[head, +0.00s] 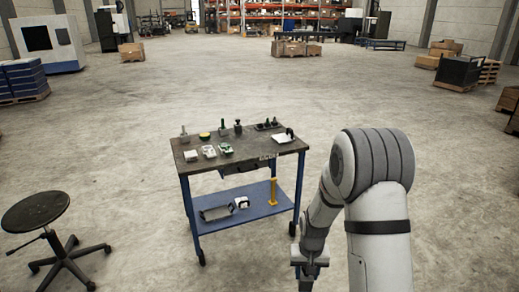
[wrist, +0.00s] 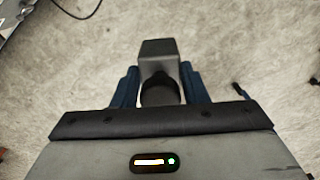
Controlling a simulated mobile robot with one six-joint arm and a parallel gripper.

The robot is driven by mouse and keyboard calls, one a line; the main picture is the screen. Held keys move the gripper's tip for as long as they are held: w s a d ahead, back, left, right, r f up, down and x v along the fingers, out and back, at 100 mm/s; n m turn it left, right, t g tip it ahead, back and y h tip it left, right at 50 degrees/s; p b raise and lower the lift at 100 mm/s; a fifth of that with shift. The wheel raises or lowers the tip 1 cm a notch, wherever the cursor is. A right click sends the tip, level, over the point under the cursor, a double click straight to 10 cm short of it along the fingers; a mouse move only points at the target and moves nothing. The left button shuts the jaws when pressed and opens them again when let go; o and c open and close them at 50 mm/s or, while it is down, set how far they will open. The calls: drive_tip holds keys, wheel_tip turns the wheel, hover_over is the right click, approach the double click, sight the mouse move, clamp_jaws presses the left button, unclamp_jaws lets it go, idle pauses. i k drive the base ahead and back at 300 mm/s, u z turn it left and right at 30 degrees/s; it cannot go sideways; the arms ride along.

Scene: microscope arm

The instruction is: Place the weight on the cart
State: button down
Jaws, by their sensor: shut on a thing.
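The cart (head: 240,167) stands in the middle of the head view, with a dark top, blue legs, a blue lower shelf and wheels. My gripper (wrist: 160,88) shows in the wrist view with a blue finger on each side. It is shut on the weight, a grey block (wrist: 157,48) with a dark round part between the fingers. Bare concrete floor lies below them. In the head view my gripper is low, right of the cart and apart from it, partly cut off by the bottom edge. The weight cannot be made out there.
Several small items crowd the cart top, including a white device (head: 282,138) at its right end. The lower shelf holds a grey tray (head: 216,213) and a yellow post (head: 273,191). A black stool (head: 36,211) stands left. The floor around the cart is mostly clear.

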sight(261, 145)
drive_tip(key=u, duration=0.05)
drive_tip(key=i, duration=2.4)
drive_tip(key=u, duration=0.55)
drive_tip(key=i, duration=1.4)
drive_tip(key=u, duration=0.2)
